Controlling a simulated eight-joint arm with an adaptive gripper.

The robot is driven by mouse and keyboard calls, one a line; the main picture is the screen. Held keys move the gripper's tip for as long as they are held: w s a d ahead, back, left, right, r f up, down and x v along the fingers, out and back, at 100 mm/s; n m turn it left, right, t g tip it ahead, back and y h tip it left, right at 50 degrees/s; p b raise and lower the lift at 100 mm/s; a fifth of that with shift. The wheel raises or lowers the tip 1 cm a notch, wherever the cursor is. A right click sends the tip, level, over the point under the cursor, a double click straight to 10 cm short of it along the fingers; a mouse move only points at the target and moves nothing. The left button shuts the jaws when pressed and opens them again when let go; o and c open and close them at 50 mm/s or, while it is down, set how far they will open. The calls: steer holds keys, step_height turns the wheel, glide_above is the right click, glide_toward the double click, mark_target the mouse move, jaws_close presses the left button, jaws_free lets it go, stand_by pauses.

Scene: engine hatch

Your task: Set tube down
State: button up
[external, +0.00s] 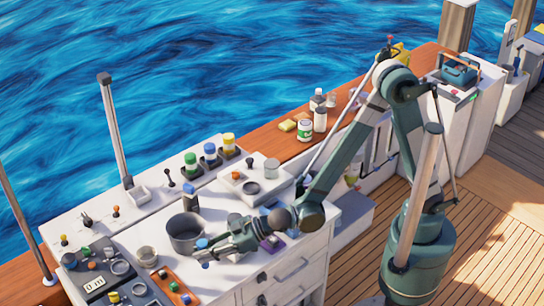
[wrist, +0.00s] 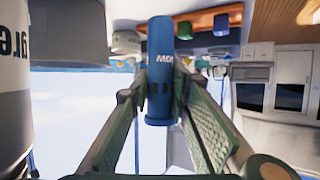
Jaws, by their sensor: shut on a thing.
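A blue tube (wrist: 160,60) with white lettering stands between the finger pads of my gripper (wrist: 162,105) in the wrist view. The pads close on its sides, and its end shows past them. In the external view, my gripper (external: 205,252) is low over the white counter, just in front of the grey pot. I cannot tell whether the tube touches the counter.
The grey pot (external: 186,234) stands close behind my gripper. A pale cup (external: 147,256) and an orange tray (external: 170,286) with small coloured pieces lie to the left. Several capped bottles stand at the back.

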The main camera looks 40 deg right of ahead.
steer(key=shift+s, duration=0.75)
steer(key=shift+a+f+b, duration=0.1)
steer(key=shift+f+b, duration=0.95)
steer(key=shift+f, duration=0.7)
steer(key=shift+w+f+b, duration=0.2)
steer(key=shift+f+b, duration=0.1)
steer(key=shift+f, duration=0.4)
steer(key=shift+f, duration=0.2)
steer(key=o, duration=1)
steer(key=shift+w, duration=0.1)
steer(key=shift+r, duration=0.2)
